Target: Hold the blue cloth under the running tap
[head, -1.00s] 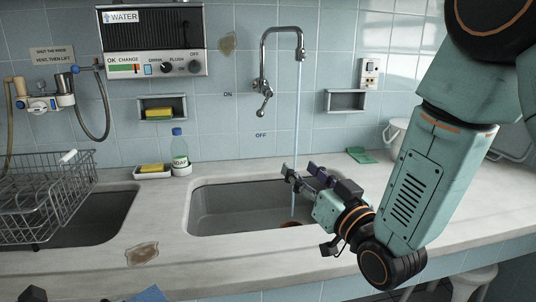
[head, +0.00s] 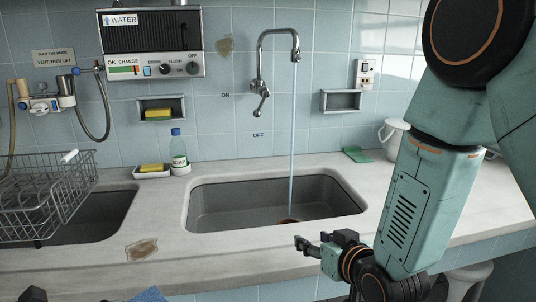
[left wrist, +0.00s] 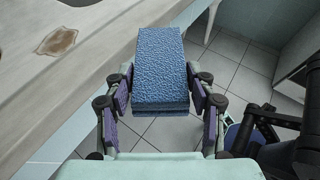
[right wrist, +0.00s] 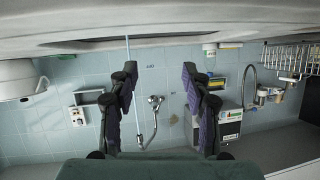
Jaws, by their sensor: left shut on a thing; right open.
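The blue cloth (left wrist: 158,62), a folded textured pad, is between the fingers of my left gripper (left wrist: 160,92), which is shut on it. Its corner shows at the bottom edge of the head view (head: 150,294). It is in front of the counter, away from the water. The chrome tap (head: 277,50) is on the tiled wall, and a thin stream of water (head: 292,130) falls from its spout into the right basin (head: 235,205). My right gripper (head: 300,243) is open and empty over the counter's front edge; its spread fingers show in the right wrist view (right wrist: 158,85).
A wire rack (head: 45,195) stands over the left basin. A soap bottle (head: 178,150) and a sponge in a dish (head: 152,168) sit behind the basins. A green pad (head: 357,154) and a white pot (head: 393,135) are at the back right. The counter front is mostly clear.

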